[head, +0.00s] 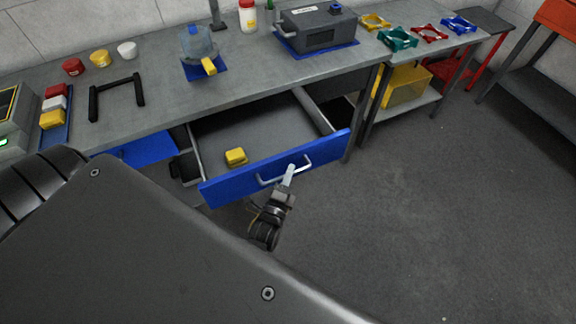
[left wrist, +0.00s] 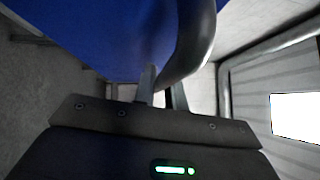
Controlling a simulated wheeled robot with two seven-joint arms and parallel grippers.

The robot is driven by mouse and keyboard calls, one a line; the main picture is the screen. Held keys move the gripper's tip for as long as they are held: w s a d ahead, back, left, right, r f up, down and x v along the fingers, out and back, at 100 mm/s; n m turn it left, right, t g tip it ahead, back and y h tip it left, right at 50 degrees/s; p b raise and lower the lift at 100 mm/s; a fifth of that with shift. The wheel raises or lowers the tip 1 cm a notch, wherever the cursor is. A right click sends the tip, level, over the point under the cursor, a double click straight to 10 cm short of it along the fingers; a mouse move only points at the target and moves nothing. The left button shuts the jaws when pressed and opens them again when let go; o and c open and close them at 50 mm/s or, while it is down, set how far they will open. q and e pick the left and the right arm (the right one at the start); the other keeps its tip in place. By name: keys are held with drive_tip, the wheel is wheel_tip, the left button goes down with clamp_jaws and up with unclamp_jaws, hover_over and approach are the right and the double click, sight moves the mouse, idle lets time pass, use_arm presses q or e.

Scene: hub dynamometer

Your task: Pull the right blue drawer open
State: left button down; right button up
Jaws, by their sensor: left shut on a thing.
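The right blue drawer (head: 225,187) stands pulled out from under the bench, its grey inside showing. A yellow block (head: 236,156) lies in it. My left gripper (head: 289,174) is at the drawer front, shut on the grey bar handle (head: 268,181). In the left wrist view the handle (left wrist: 196,45) runs down between the two fingers of the left gripper (left wrist: 164,88), with the blue drawer front (left wrist: 110,35) behind. The fingers partly hide the handle. My right gripper is not in view.
The bench top (head: 160,80) carries a grey machine (head: 315,27), a black U-shaped handle (head: 117,97) and several jars. Another blue drawer front (head: 145,150) is at the left. A yellow bin (head: 405,87) sits on a low shelf. The floor (head: 440,200) at the right is clear.

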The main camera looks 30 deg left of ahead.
use_arm(q)
drive_tip(key=c, duration=1.5)
unclamp_jaws()
drive_tip(key=shift+o, duration=0.2)
drive_tip(key=b+v, duration=0.1)
drive_tip(key=v, duration=0.9)
drive_tip(key=shift+s+b, duration=0.35)
drive_tip(key=shift+s, duration=0.1)
